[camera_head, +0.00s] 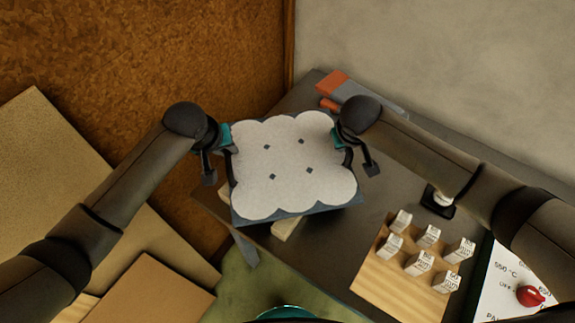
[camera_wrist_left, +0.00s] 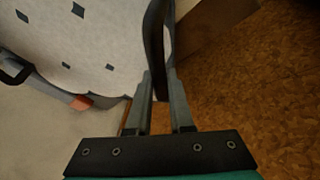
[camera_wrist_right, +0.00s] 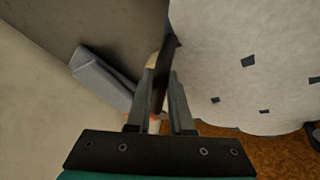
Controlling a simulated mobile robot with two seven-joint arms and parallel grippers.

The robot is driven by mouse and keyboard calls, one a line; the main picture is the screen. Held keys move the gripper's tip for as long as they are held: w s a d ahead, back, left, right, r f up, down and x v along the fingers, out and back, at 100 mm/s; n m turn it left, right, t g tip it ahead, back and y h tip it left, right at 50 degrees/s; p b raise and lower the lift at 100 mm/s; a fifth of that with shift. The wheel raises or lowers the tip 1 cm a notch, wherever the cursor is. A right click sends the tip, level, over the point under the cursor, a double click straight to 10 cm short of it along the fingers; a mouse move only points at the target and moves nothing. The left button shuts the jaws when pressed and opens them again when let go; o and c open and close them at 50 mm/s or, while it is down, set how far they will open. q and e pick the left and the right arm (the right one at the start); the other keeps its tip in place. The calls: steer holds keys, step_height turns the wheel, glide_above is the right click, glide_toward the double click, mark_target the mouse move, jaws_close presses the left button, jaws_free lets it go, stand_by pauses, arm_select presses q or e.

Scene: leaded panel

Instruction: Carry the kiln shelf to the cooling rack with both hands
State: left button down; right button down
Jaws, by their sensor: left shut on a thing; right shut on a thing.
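The kiln shelf (camera_head: 290,172) is a dark slab topped with a white scalloped sheet that has several small dark squares. It also shows in the left wrist view (camera_wrist_left: 70,45) and the right wrist view (camera_wrist_right: 235,65). My left gripper (camera_head: 229,150) is shut on the black handle (camera_wrist_left: 154,35) at its left side. My right gripper (camera_head: 346,155) is shut on the black handle (camera_wrist_right: 162,80) at its right side. The shelf looks about level above pale wooden strips (camera_head: 288,226); I cannot tell whether it touches them. No cooling rack is clearly identifiable.
The dark table (camera_head: 330,235) extends right. A wooden board (camera_head: 385,285) holds several small labelled blocks. A white panel with a red knob (camera_head: 530,296) is at lower right. An orange and grey object (camera_head: 350,90) lies at the back. Brown and pale walls stand behind.

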arm_select(q)
steer(key=shift+w+f+b, duration=0.15)
steer(key=shift+f+b, duration=0.55)
steer(key=shift+b, duration=0.1)
arm_select(e)
steer(key=shift+w+f, duration=0.15)
steer(key=shift+f, duration=0.55)
arm_select(q)
steer(key=c, duration=1.2)
jaws_free()
steer(key=shift+s+f, duration=0.1)
steer(key=shift+s, duration=0.1)
arm_select(e)
steer(key=c, duration=1.2)
jaws_free()
steer(key=shift+s, duration=0.2)
arm_select(q)
steer(key=o, duration=0.4)
arm_select(e)
steer(key=o, duration=0.4)
steer(key=shift+s+r, duration=0.15)
steer(key=shift+r, duration=0.15)
arm_select(q)
steer(key=v, duration=1.2)
arm_select(e)
steer(key=v, duration=1.1)
arm_select(q)
steer(key=shift+a, duration=0.1)
arm_select(e)
steer(key=shift+a+r, duration=0.1)
